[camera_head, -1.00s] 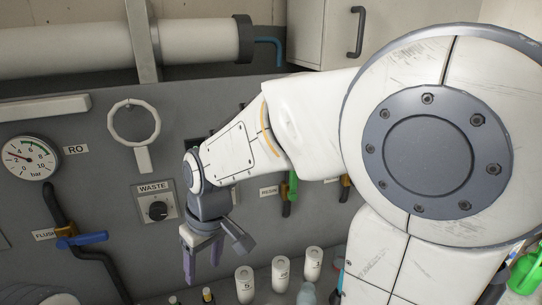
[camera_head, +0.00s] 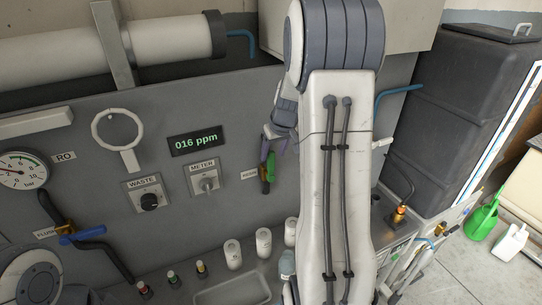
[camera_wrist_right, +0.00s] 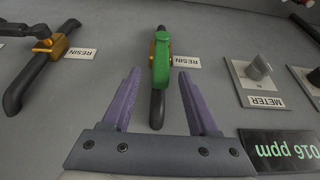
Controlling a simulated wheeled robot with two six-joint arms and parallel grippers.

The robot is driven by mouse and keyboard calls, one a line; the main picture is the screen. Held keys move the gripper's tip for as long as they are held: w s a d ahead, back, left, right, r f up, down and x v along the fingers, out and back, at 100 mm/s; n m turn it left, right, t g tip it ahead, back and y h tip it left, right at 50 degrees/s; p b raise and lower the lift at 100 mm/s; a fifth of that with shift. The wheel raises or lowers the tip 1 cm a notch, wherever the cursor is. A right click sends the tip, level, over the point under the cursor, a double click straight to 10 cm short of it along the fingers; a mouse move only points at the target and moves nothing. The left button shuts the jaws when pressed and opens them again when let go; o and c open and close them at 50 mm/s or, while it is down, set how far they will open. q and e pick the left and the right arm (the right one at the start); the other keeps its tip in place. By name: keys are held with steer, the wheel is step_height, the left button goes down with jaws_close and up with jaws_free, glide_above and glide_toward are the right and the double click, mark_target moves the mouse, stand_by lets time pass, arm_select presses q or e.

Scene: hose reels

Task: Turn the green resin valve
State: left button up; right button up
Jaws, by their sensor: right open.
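The green resin valve (camera_head: 271,167) has a green handle on a brass body and a dark pipe, on the grey panel. In the right wrist view the green handle (camera_wrist_right: 161,58) stands upright in the picture, beside a RESIN label. My right gripper (camera_head: 275,143) is at the valve's upper end in the head view, partly hidden by my own arm. In the wrist view its purple fingers (camera_wrist_right: 160,76) are open, one on each side of the valve line; contact cannot be told. My left gripper is out of view.
The METER knob (camera_head: 207,184), WASTE knob (camera_head: 149,201) and a display reading 016 ppm (camera_head: 196,140) are left of the valve. Another brass valve (camera_wrist_right: 55,46) is close by in the wrist view. White bottles (camera_head: 264,242) stand on the ledge below.

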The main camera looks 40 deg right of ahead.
mark_target(271, 167)
steer(key=shift+p+x, duration=0.4)
steer(key=shift+x, duration=1.9)
steer(key=shift+r, duration=0.1)
jaws_close()
